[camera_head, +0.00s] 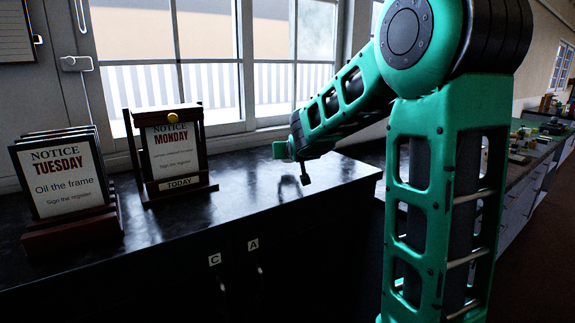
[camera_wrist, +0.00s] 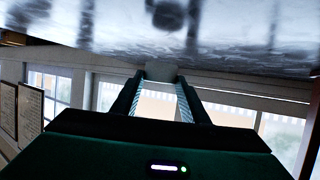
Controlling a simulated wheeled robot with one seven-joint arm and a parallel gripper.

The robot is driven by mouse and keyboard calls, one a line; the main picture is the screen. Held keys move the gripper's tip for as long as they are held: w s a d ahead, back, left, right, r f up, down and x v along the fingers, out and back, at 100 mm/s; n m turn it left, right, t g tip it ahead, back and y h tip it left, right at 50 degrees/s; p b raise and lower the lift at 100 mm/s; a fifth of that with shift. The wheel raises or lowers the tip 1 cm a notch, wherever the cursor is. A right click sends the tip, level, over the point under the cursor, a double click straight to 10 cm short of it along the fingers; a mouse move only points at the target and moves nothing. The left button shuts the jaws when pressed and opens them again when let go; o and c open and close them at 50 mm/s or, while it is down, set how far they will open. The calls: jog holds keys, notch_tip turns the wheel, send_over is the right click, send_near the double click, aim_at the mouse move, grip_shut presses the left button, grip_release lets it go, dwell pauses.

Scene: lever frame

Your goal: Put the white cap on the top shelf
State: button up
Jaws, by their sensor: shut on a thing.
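My gripper (camera_wrist: 161,84) shows in the wrist view with its two fingers reaching forward. A small pale, rounded thing sits between the fingertips; it looks like the white cap (camera_wrist: 160,70), greyish in this light. My gripper is shut on it. In the head view the end of my arm is above the dark counter, right of the notice stands, and the cap cannot be made out there. No top shelf can be made out in either view.
A glossy dark counter (camera_head: 248,181) runs below the windows, with doors marked C and A. A Tuesday notice rack (camera_head: 66,185) and a Monday notice frame (camera_head: 173,150) with a yellow knob stand at the left. The counter between the Monday frame and my arm is clear.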

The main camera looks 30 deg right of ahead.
aim_at(289, 162)
jog(key=shift+f, duration=1.5)
jog(key=shift+f, duration=0.1)
jog(key=o, duration=1.1)
